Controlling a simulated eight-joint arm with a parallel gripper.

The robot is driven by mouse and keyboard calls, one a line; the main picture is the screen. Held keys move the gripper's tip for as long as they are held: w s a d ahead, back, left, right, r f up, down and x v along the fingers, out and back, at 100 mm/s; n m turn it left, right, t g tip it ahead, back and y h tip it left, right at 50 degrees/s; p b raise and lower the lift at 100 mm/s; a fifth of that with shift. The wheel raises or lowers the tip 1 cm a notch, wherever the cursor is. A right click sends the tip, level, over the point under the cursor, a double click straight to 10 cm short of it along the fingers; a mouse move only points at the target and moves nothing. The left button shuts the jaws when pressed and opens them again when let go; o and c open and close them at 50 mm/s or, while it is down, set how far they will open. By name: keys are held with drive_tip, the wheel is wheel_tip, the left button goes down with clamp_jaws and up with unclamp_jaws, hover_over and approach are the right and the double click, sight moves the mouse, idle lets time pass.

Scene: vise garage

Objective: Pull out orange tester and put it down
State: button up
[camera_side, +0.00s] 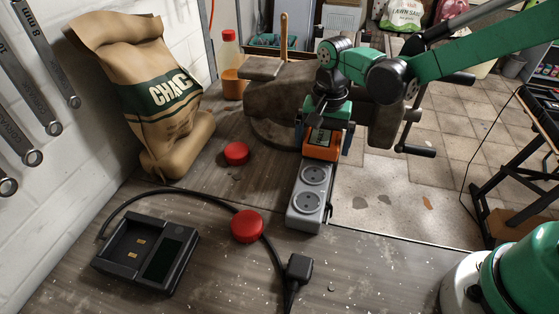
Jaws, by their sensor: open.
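The orange tester (321,146) sits at the far end of the grey socket strip (309,197) on the bench. My gripper (323,138) is directly over the tester, with its green and black fingers on either side of it. The fingers are open. The picture does not show whether they touch the tester's sides. The tester's lower part and any prongs are hidden. Two round sockets nearer the camera on the strip are bare.
A vise (290,95) stands just behind my gripper. Red round caps (247,226) lie left of the strip. The bench's right edge is close to the strip.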

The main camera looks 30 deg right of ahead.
sight(323, 137)
drive_tip(key=shift+c, duration=0.2)
clamp_jaws()
drive_tip(key=shift+r, duration=3.05)
